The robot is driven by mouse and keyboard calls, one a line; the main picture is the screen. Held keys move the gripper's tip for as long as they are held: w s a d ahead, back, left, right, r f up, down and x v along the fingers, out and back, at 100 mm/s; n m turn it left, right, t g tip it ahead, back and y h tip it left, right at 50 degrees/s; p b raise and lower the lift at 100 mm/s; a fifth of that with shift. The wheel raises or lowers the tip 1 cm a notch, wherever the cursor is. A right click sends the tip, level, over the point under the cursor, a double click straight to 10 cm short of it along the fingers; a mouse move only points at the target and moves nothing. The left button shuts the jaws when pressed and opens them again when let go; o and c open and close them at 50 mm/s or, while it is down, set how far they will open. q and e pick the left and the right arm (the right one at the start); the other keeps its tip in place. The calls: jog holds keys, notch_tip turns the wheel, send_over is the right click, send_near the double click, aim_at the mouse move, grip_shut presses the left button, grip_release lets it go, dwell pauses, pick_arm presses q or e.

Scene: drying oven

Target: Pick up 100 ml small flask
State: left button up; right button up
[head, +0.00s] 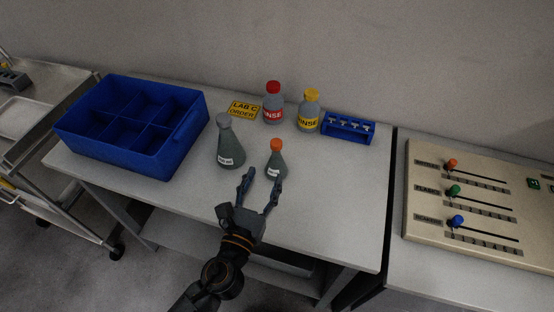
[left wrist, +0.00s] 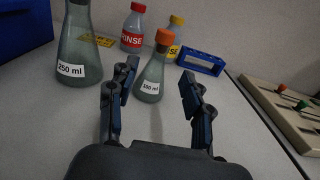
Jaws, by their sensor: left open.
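The small flask (head: 275,163) with an orange cap stands upright on the table; in the left wrist view the small flask (left wrist: 150,80) shows a "100 ml" label. The larger flask (head: 230,148) with a grey stopper stands to its left, and its label reads "250 ml" in the left wrist view (left wrist: 80,50). My left gripper (head: 260,180) is open and empty, its fingertips just in front of the small flask. In the left wrist view the small flask shows between the spread fingers (left wrist: 157,90), beyond the tips. My right gripper is not in view.
A blue divided bin (head: 190,136) stands at the left of the table (head: 330,200). Behind the flasks are a red-capped bottle (head: 273,104), a yellow-capped bottle (head: 309,112), a yellow sign (head: 243,109) and a blue rack (head: 347,133). A slider panel (head: 480,235) is at right.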

aim_at(275, 154)
pick_arm(q)
jog(key=x, duration=0.4)
jog(key=shift+w, duration=0.15)
jog(key=shift+w+d+p, duration=0.2)
jog(key=shift+w+p, duration=0.2)
jog(key=shift+w, duration=0.05)
jog(key=x, duration=0.4)
jog(key=shift+w+d+p, duration=0.15)
jog(key=shift+w+p, duration=0.15)
jog(key=shift+p, duration=0.05)
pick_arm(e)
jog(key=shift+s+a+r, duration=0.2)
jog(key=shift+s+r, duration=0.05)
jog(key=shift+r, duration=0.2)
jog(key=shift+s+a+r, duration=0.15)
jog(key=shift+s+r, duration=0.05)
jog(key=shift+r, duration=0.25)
pick_arm(q)
jog(key=shift+s, duration=0.1)
jog(key=c, duration=0.3)
grip_shut()
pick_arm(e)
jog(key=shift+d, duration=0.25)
